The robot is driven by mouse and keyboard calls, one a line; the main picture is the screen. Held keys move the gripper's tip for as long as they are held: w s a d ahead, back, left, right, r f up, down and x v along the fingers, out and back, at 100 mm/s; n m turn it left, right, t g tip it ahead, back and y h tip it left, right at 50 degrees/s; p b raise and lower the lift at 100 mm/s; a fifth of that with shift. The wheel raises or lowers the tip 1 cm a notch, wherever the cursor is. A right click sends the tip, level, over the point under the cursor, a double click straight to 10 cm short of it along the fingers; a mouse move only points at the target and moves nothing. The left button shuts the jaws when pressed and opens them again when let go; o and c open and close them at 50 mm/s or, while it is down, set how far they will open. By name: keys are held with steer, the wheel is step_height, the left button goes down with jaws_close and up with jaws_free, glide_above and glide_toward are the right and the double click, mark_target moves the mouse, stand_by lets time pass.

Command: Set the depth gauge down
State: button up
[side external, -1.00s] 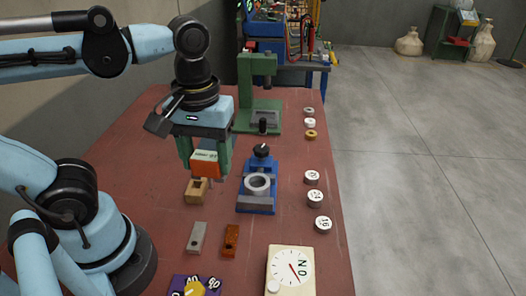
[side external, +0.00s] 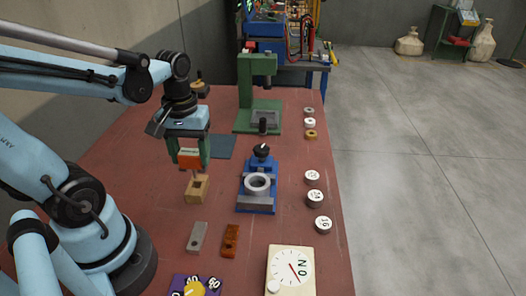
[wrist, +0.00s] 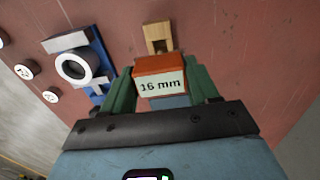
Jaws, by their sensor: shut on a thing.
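The depth gauge (side external: 190,161) is an orange-red block with a pale label, which reads "16 mm" in the wrist view (wrist: 160,86). My gripper (side external: 189,154) is shut on it, with one green finger on each side. A thin probe points down from the gauge in the side view. A wooden block with a square hole (side external: 196,190) stands just below it in that picture; I cannot tell whether the probe touches it. The block also shows beyond the gauge in the wrist view (wrist: 157,37). A flat blue-grey pad (side external: 222,147) lies behind and to the right of my gripper.
A blue vise with a grey ring (side external: 257,186) stands right of the wooden block. A green press (side external: 257,95) is at the back. Grey and brown bars (side external: 197,238), a dial box (side external: 291,270) and several discs (side external: 315,198) lie around. Bare table is left of the block.

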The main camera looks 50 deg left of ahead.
mark_target(195, 177)
steer(key=shift+f, duration=2.05)
steer(key=shift+f, duration=0.1)
steer(key=shift+f, duration=0.3)
steer(key=o, duration=1.3)
steer(key=shift+c, duration=0.2)
step_height(195, 177, up, 13)
steer(key=shift+f, duration=0.2)
steer(key=w+d+f+m+t, duration=0.3)
steer(key=w+d+m+t, duration=0.3)
steer(key=m, duration=0.3)
steer(key=shift+w+d+f+t, duration=0.2)
steer(key=shift+d+t, duration=0.4)
steer(key=shift+d, duration=0.3)
